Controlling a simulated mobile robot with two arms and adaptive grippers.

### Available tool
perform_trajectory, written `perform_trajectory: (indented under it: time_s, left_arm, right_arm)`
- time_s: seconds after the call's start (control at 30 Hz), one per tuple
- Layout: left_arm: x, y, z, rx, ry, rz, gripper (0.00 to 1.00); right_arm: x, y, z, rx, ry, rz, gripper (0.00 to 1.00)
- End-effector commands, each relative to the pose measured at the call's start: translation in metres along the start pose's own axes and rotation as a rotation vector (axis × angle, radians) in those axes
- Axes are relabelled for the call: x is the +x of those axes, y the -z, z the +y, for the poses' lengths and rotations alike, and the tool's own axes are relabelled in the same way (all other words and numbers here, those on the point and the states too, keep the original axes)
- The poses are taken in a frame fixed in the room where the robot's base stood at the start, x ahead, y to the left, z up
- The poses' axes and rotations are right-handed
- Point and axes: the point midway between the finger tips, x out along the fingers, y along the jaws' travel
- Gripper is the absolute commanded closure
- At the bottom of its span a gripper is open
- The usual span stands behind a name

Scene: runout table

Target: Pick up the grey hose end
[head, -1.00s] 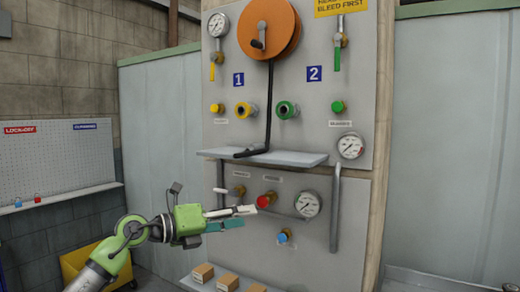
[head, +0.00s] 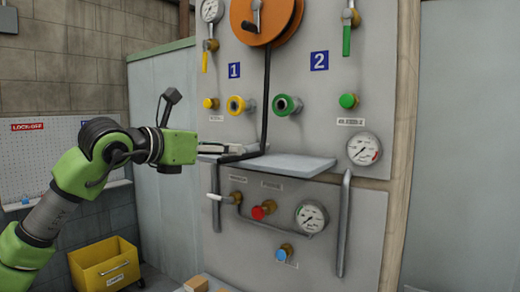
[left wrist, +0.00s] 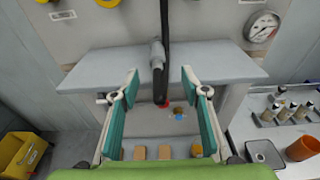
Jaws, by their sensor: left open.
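The black hose (head: 266,105) hangs from the orange reel and bends onto the grey shelf. Its end, with a grey collar (left wrist: 156,50) and a dark tip, points over the shelf's front edge toward my left gripper. In the head view the hose end (head: 240,155) is partly hard to separate from the fingers. My left gripper (head: 222,152) is level with the shelf, at its left front. In the left wrist view the gripper (left wrist: 160,78) is open, with the hose tip seen between its teal fingers and no finger clearly touching it. My right gripper is in neither view.
The grey shelf (head: 290,165) juts from the panel. The orange reel (head: 268,18) is above; valves and a gauge (head: 364,148) are around. Below are a red knob (head: 263,210) and another gauge (head: 311,216). A yellow bin (head: 105,265) stands at lower left.

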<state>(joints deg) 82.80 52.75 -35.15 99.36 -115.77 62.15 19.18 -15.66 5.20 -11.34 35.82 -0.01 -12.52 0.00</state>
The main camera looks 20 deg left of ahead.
Motion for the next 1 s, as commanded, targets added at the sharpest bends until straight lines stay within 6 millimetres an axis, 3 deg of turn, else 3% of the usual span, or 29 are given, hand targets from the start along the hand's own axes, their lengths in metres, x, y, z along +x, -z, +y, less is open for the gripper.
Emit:
perform_trajectory:
  time_s: [0.3, 0.53, 0.7, 1.0]
  left_arm:
    - [0.061, -0.003, -0.001, -0.003, 0.003, 0.003, 0.58]
    - [0.076, -0.001, 0.000, -0.002, 0.003, 0.003, 0.58]
    - [0.093, -0.007, 0.004, -0.002, 0.002, 0.004, 0.58]
    - [0.124, -0.003, 0.006, -0.002, 0.003, 0.002, 0.58]
  right_arm:
    - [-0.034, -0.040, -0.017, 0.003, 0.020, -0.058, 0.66]
    - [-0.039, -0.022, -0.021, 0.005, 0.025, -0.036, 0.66]
    - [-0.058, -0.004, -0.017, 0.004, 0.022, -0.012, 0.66]
    - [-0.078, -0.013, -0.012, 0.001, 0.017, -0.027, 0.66]
